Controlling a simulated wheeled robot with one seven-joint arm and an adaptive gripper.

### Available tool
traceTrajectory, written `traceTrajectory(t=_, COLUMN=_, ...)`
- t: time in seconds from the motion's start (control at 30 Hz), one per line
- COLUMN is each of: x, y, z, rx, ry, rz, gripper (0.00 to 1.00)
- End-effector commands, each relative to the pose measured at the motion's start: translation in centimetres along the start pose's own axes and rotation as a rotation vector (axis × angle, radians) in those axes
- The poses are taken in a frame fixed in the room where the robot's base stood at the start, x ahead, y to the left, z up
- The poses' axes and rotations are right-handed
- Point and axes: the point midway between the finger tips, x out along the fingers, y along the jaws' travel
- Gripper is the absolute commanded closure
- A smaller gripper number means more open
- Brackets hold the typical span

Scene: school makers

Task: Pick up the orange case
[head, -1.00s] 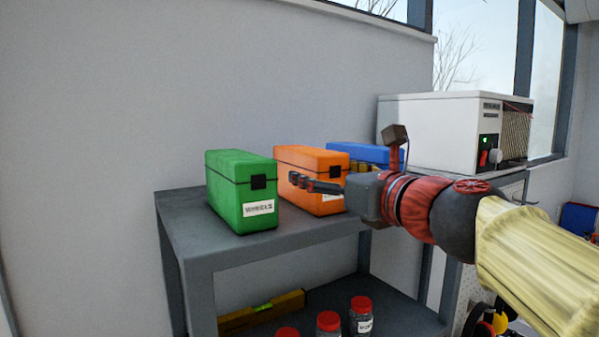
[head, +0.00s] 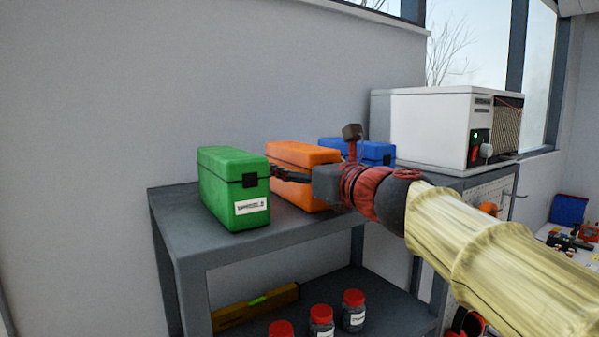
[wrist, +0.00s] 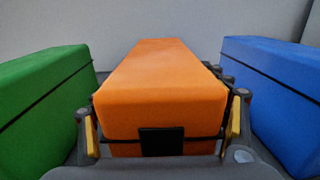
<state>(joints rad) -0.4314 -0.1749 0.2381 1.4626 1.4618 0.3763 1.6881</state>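The orange case (head: 303,160) stands on the top shelf of a grey cart, between a green case and a blue case. In the wrist view the orange case (wrist: 160,85) fills the middle, its dark latch facing me. My gripper (wrist: 163,135) is open, with one finger on each side of the case's near end. The right finger sits close against the case side; I cannot tell whether either finger touches. In the head view my gripper (head: 290,177) reaches in front of the case and hides part of its front.
The green case (head: 235,188) stands close on the left and the blue case (head: 358,150) on the right. The grey cart's top (head: 180,205) is bare at its left end. A white machine (head: 430,128) stands at right.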

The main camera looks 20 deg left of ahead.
Motion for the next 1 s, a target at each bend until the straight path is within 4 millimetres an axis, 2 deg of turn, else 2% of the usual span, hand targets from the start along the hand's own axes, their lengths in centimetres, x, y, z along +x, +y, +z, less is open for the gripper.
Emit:
traceTrajectory(t=0.9, x=-0.01, y=0.0, z=-0.02, rx=0.0, ry=0.0, rz=0.0, gripper=0.8)
traceTrajectory(t=1.0, x=-0.07, y=0.02, z=0.18, rx=0.0, ry=-0.002, rz=0.0, gripper=0.81)
